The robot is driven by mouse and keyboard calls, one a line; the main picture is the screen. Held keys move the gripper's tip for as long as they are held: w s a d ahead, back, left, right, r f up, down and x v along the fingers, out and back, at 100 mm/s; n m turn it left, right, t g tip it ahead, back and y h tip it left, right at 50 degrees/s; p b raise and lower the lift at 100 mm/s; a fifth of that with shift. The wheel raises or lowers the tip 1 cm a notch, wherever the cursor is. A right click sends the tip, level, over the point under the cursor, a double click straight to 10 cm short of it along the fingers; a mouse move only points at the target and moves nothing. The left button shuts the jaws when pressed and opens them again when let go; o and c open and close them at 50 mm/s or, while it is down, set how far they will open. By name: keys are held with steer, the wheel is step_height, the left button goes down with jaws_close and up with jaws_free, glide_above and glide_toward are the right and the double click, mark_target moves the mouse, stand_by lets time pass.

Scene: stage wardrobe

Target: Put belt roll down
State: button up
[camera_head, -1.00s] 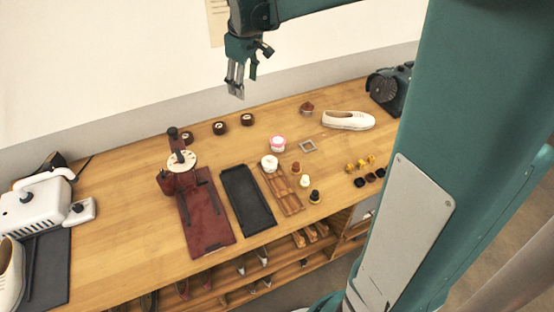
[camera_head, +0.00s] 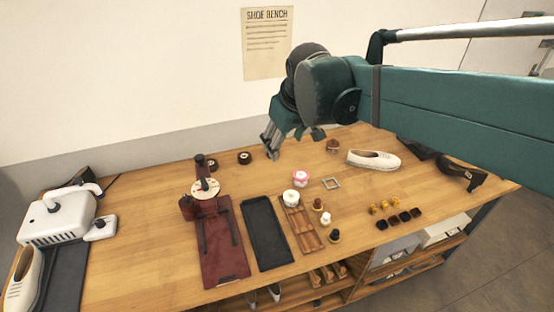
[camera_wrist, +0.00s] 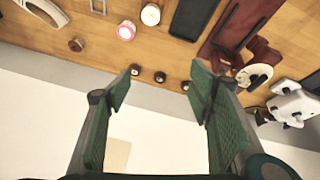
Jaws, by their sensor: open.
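Dark belt rolls with pale centres stand along the back of the wooden bench (camera_head: 140,245). In the head view I see one roll (camera_head: 245,157) and another (camera_head: 212,163) to its left; the area further right is behind my gripper. My gripper (camera_head: 269,146) is at the back edge of the bench, right of these rolls. In the wrist view, my gripper (camera_wrist: 166,78) has its fingers spread wide. Three rolls show there: a left one (camera_wrist: 135,70) by the left fingertip, a middle one (camera_wrist: 160,77) and a right one (camera_wrist: 186,86). None is visibly held.
A red press with a round dial (camera_head: 205,188), a black tray (camera_head: 265,235) and a wooden tray (camera_head: 303,232) stand in front. A white machine (camera_head: 58,215) is at left.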

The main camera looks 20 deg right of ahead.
steer(key=s+f+m+t, duration=0.1)
steer(key=s+f, duration=0.1)
steer(key=s, duration=0.6)
steer(key=s+a+f+m+t, duration=0.1)
steer(key=s+f+m, duration=0.1)
steer(key=s, duration=0.6)
steer(key=shift+a+f, duration=0.3)
steer(key=shift+f, duration=0.5)
steer(key=shift+f, duration=0.15)
step_height(320, 180, down, 20)
steer(key=b, duration=2)
